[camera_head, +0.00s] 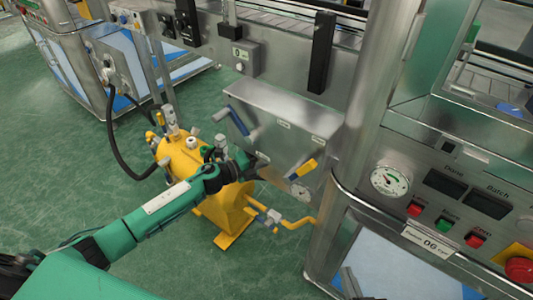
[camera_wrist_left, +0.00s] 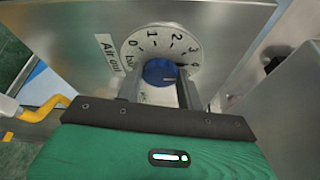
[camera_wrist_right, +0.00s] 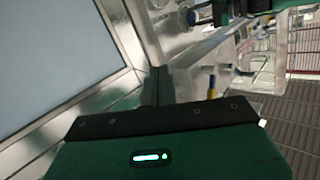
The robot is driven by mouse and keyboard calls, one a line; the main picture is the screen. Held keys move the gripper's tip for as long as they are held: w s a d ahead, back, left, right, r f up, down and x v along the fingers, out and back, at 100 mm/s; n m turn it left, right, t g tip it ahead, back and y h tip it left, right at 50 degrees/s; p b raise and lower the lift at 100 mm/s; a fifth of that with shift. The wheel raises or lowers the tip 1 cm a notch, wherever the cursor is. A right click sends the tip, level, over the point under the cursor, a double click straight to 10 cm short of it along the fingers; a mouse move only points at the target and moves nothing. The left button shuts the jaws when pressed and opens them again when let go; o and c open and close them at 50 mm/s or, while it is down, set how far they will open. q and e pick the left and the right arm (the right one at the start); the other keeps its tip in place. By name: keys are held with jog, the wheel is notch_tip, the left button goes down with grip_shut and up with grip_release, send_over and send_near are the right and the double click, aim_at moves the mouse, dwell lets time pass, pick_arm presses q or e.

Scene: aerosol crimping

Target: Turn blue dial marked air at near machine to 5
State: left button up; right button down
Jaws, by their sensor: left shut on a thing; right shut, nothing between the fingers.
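The blue dial (camera_wrist_left: 160,72) sits in the left wrist view on a round white scale (camera_wrist_left: 140,50) showing 0, 1, 2 and 3; further numbers are hard to read or hidden. A label beside it reads "Air out". My left gripper (camera_wrist_left: 158,88) is shut on the blue dial, one finger on each side. In the head view my left gripper (camera_head: 258,160) reaches the steel box (camera_head: 280,115) and hides the dial. The dial's pointer position is not clear. My right gripper (camera_head: 352,285) is at the bottom edge of the head view, shut and empty.
A yellow tank (camera_head: 185,155) stands below left. The control panel (camera_head: 460,190) with a red stop button (camera_head: 519,269) is at right. Green floor is free at left.

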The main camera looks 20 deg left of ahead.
jog(key=s+d+g+h+p, duration=0.65)
jog(key=d+g, duration=0.35)
jog(key=d, duration=0.2)
pick_arm(q)
jog(key=shift+s+d+r+m+g+y+p, duration=0.1)
jog(key=shift+m+g+y+p, duration=0.1)
jog(key=shift+m+y+p, duration=0.9)
jog(key=shift+d+m+g+y+p, duration=0.15)
jog(key=shift+m+y+p, duration=0.3)
jog(key=shift+m, duration=1.25)
pick_arm(e)
notch_tip(320, 180, down, 7)
jog(key=g, duration=0.1)
jog(key=shift+w+m+y, duration=0.2)
jog(key=shift+m+y, duration=0.1)
jog(key=shift+y, duration=0.05)
pick_arm(q)
jog(key=shift+a, duration=0.1)
jog(key=o, duration=1)
pick_arm(e)
jog(key=shift+d, duration=0.1)
